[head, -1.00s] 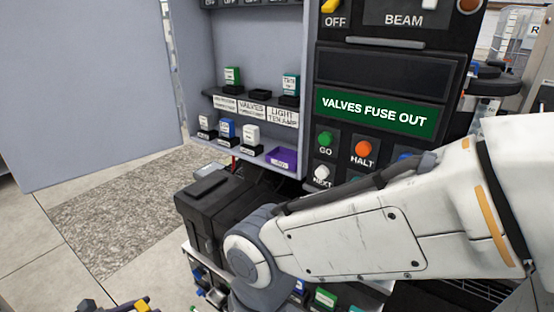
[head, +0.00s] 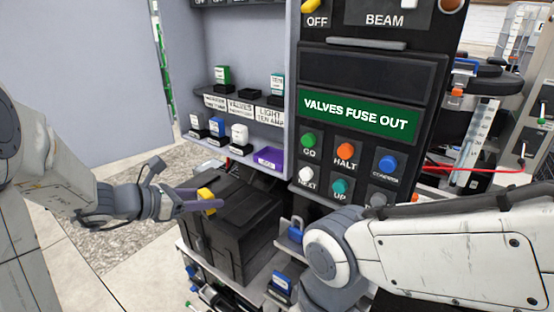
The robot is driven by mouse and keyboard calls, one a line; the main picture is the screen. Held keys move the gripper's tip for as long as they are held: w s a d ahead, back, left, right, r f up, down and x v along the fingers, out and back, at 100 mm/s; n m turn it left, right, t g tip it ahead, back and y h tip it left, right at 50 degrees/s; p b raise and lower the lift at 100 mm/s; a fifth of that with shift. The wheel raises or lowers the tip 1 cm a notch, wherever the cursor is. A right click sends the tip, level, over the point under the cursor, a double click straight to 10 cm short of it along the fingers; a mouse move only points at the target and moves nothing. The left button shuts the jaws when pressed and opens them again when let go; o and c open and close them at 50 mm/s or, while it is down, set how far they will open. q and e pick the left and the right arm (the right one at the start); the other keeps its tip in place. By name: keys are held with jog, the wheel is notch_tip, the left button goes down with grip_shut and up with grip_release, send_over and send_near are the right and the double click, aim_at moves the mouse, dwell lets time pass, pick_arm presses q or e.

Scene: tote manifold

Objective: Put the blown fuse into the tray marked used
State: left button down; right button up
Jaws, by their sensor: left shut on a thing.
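My left gripper (head: 207,203) is shut on a small yellow block, the fuse (head: 206,194), and holds it over the black case, below and left of the tray. The purple tray (head: 270,158) sits at the right end of the cabinet's lower shelf, with a small label on its front that is too small to read surely. Its inside looks empty from here. The VALVES place on the upper shelf holds only a low black socket (head: 251,93). My right arm comes in from the right, and its gripper is out of view.
A green fuse (head: 222,76) and a teal fuse (head: 277,85) flank the empty socket. The black case (head: 240,235) stands below. The panel display (head: 358,115) reads VALVES FUSE OUT.

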pick_arm(q)
jog(key=s+d+r+n+t+y, duration=0.1)
jog(key=s+d+r, duration=0.1)
jog(key=r, duration=0.5)
jog(key=s+d+r+n+t, duration=0.1)
jog(key=s+d+r, duration=0.1)
jog(key=r, duration=0.5)
jog(key=w+d+r, duration=0.1)
jog(key=w+d, duration=1)
jog(key=w, duration=0.5)
jog(key=shift+y, duration=0.3)
jog(key=f+b, duration=0.1)
jog(key=f, duration=0.2)
jog(key=f+b, duration=0.2)
jog(key=f, duration=0.1)
jog(key=shift+s+f, duration=0.2)
jog(key=shift+f, duration=0.1)
jog(key=shift+w+d+f, duration=0.15)
jog(key=shift+w+d, duration=0.1)
jog(key=shift+w, duration=0.05)
jog(key=shift+f, duration=0.1)
